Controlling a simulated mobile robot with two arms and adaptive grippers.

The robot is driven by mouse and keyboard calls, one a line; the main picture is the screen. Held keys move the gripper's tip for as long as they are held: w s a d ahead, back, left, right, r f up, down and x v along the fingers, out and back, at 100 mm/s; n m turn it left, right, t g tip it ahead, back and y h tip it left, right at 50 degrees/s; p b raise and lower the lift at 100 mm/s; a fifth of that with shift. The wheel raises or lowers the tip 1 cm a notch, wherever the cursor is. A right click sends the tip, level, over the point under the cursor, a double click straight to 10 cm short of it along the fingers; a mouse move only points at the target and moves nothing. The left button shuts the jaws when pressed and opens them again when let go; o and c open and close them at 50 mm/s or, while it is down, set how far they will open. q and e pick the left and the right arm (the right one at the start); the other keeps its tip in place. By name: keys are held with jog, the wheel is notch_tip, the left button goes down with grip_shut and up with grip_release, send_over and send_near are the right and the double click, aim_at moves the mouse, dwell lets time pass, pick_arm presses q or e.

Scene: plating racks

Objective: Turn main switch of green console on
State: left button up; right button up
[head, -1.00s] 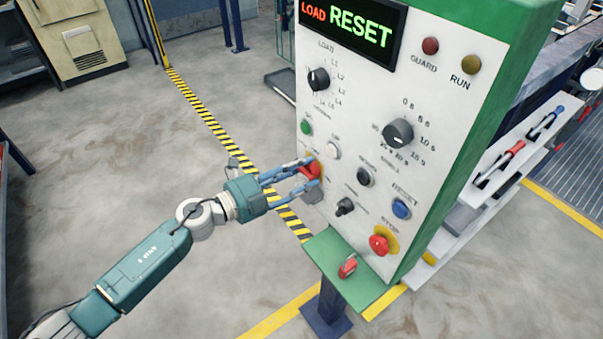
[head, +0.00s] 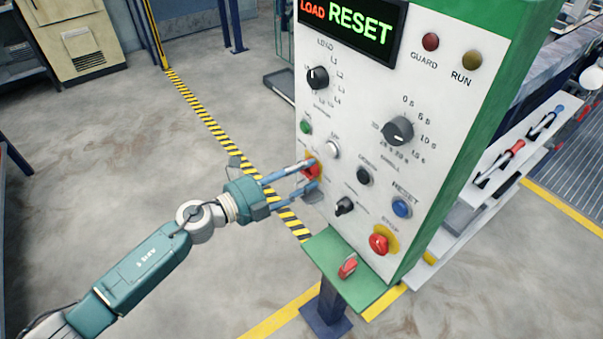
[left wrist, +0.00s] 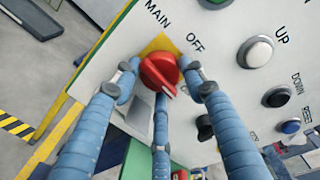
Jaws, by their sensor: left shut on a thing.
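The green console (head: 484,135) has a white front panel with a display that reads LOAD RESET. Its main switch is a red rotary knob (left wrist: 160,72) on a yellow plate, with MAIN and OFF lettered beside it in the left wrist view. In the head view the red knob (head: 311,171) sits at the panel's left edge, partly hidden by fingers. My left gripper (head: 308,178) has its blue fingers shut around the knob. In the left wrist view the left gripper's fingers (left wrist: 160,85) sit on both sides of the knob and below it. My right gripper is not in view.
Nearby on the panel are a white UP button (head: 333,149), a black knob (head: 344,206), a blue RESET button (head: 401,208) and a red STOP button (head: 380,243). A red-handled part (head: 348,267) sits on the green ledge below. Open floor lies to the left.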

pick_arm(q)
jog(key=o, duration=1)
jog(key=shift+w+a+r, duration=0.1)
jog(key=shift+w+r, duration=0.1)
jog(key=shift+r, duration=0.2)
jog(key=shift+o, duration=0.4)
jog(key=shift+s, duration=0.1)
jog(key=shift+f, duration=0.1)
jog(key=shift+s+a+f, duration=0.1)
jog(key=shift+s+a, duration=0.1)
jog(key=shift+a, duration=0.1)
jog(key=v, duration=1.1)
jog(key=shift+s+a, duration=0.1)
